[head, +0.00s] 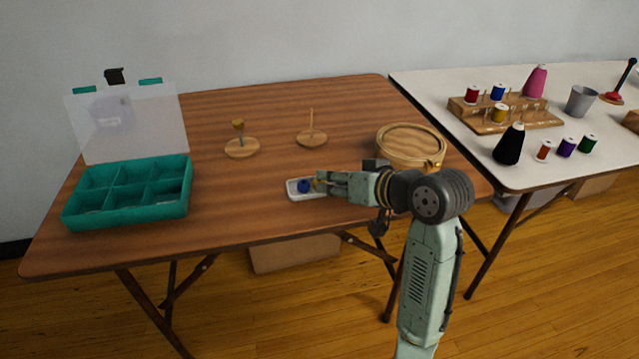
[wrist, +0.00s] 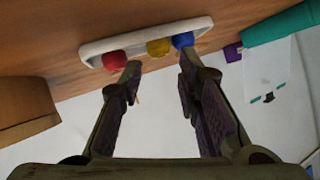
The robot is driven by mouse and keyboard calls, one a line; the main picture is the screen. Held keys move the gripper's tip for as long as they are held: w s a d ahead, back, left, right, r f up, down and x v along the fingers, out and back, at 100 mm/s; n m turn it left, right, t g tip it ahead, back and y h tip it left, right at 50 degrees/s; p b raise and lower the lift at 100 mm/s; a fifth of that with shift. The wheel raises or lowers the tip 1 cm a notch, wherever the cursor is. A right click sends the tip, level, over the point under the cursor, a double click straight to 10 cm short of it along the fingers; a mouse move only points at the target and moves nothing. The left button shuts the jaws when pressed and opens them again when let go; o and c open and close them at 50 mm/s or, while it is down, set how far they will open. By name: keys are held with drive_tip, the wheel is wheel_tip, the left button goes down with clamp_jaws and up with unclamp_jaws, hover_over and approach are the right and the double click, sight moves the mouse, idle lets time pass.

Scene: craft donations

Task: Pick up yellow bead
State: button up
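The yellow bead (wrist: 158,47) sits in a small white tray (wrist: 90,48), between a red bead (wrist: 114,60) and a blue bead (wrist: 183,40) in the wrist view. My gripper (wrist: 160,72) is open, its two fingers apart and empty, and the yellow bead lies ahead of the gap between the tips. In the head view my gripper (head: 320,180) reaches in from the right over the right part of the tray (head: 297,195). There the blue bead (head: 303,186) is clear, the yellow bead is mostly covered by the fingers, and the red bead is hidden.
A teal compartment box (head: 130,215) with a raised clear lid stands at the left. Two wooden peg stands (head: 242,149) (head: 312,139) are behind the tray. A round wooden box (head: 412,140) is close to my arm. A white table (head: 420,95) holds thread spools.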

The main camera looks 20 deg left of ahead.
sight(322, 182)
drive_tip(key=shift+f+x, duration=0.2)
drive_tip(key=shift+x, duration=2.05)
drive_tip(key=shift+d, duration=0.15)
drive_tip(key=shift+s, duration=0.1)
drive_tip(key=c, duration=0.4)
drive_tip(key=shift+r, duration=0.1)
